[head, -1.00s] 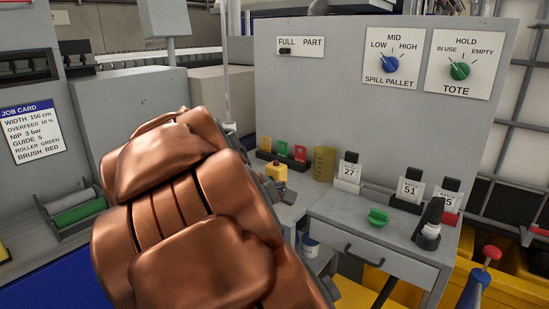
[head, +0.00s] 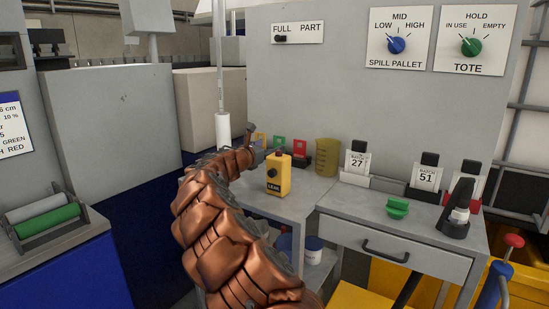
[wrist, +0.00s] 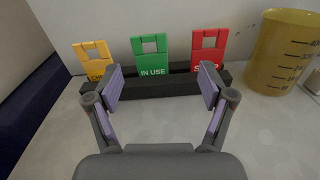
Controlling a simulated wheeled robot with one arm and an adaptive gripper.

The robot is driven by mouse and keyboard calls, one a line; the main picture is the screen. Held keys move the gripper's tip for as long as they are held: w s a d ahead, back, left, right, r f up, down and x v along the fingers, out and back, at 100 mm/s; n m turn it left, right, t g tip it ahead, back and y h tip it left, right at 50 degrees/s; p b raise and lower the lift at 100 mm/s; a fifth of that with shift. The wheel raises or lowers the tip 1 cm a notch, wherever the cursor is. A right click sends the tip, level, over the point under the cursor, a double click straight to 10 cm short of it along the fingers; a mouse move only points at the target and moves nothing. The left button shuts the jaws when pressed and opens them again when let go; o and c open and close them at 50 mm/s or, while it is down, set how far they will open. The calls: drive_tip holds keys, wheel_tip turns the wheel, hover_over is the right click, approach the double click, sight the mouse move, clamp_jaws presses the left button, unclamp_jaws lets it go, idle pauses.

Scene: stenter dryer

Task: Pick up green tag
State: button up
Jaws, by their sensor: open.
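The green tag (wrist: 151,56), marked IN USE, stands upright in a black rack (wrist: 150,88) between a yellow tag (wrist: 96,59) and a red tag (wrist: 208,49). In the head view the green tag (head: 279,144) shows small behind the yellow device. My gripper (wrist: 162,88) is open and empty in the wrist view, its fingers spread to either side of the green tag and nearer the camera. The tag appears centred between the fingers, not gripped. In the head view my gripper (head: 248,132) is partly seen at the arm's end, near the rack's left side.
A yellow-amber measuring jug (head: 327,157) stands right of the rack. A yellow device (head: 278,175) stands on the table in front of it. Batch card holders (head: 356,164), a green knob-like piece (head: 398,207) and a dark upright tool (head: 458,210) are further right.

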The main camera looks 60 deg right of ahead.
sight(277, 143)
drive_tip(key=shift+w+d+f+n, duration=0.4)
drive_tip(key=shift+w+f, duration=0.15)
drive_tip(key=shift+f, duration=0.15)
drive_tip(key=shift+w+d+t, duration=0.1)
drive_tip(key=shift+d+t, duration=0.15)
drive_tip(key=shift+t, duration=0.05)
drive_tip(key=shift+d, duration=0.9)
drive_tip(key=shift+d+r, duration=0.15)
drive_tip(key=shift+d, duration=1.05)
drive_tip(key=shift+w+d+r, duration=0.15)
drive_tip(key=shift+d, duration=1.35)
